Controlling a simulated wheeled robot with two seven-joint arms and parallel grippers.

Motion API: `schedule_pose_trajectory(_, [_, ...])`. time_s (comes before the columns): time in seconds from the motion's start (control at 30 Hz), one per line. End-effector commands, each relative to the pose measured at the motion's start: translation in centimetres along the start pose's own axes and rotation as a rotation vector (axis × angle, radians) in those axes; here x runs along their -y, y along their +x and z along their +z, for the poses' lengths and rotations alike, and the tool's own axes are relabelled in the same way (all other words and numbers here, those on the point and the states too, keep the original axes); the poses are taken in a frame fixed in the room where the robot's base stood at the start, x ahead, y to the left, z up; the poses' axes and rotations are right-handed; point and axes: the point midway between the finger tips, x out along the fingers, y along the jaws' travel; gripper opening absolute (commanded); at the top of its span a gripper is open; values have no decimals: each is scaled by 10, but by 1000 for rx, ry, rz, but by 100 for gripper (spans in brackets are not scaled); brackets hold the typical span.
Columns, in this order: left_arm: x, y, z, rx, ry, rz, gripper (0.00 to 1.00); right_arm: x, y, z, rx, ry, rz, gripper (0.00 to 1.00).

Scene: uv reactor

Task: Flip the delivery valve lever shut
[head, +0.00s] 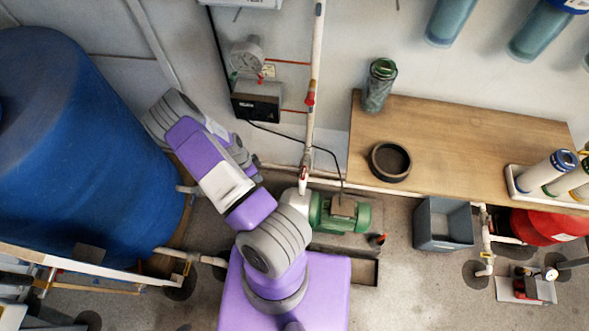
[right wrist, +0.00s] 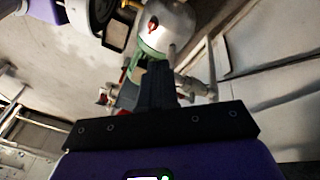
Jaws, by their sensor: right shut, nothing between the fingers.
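A white vertical pipe (head: 311,130) runs down the wall to a green pump (head: 341,213) in the head view. A red valve handle (head: 303,174) sits low on this pipe, with another red fitting (head: 310,98) higher up. I cannot tell for sure which is the delivery valve lever. My right arm folds up and back towards the pipe, hiding most of its gripper in the head view. In the right wrist view my right gripper (right wrist: 157,82) is shut and empty, its dark fingers in front of a white rounded body with a red mark (right wrist: 153,24). Contact cannot be told. My left gripper is out of view.
A large blue tank (head: 85,150) stands at left. A wooden bench (head: 450,150) at right holds a green jar (head: 379,85), a dark ring (head: 390,162) and white filter cartridges. A grey bin (head: 443,224) is on the floor. Floor pipes (head: 110,277) run at lower left.

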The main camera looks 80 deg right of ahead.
Motion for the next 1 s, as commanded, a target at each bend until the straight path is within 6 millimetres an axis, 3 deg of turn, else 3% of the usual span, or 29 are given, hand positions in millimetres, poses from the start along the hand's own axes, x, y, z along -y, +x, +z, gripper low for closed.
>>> schedule_pose_trajectory(0.03, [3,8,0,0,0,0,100,12,7,-20,-16,124,1,0])
schedule_pose_trajectory(0.13, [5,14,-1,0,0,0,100,26,8,-54,-37,345,4,0])
schedule_pose_trajectory(0.33, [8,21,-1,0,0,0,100,40,6,-92,-57,602,0,0])
schedule_pose_trajectory(0.77, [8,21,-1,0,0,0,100,42,5,-99,-61,651,0,0])
schedule_pose_trajectory(1.0, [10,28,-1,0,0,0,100,42,30,-100,-62,651,2,0])
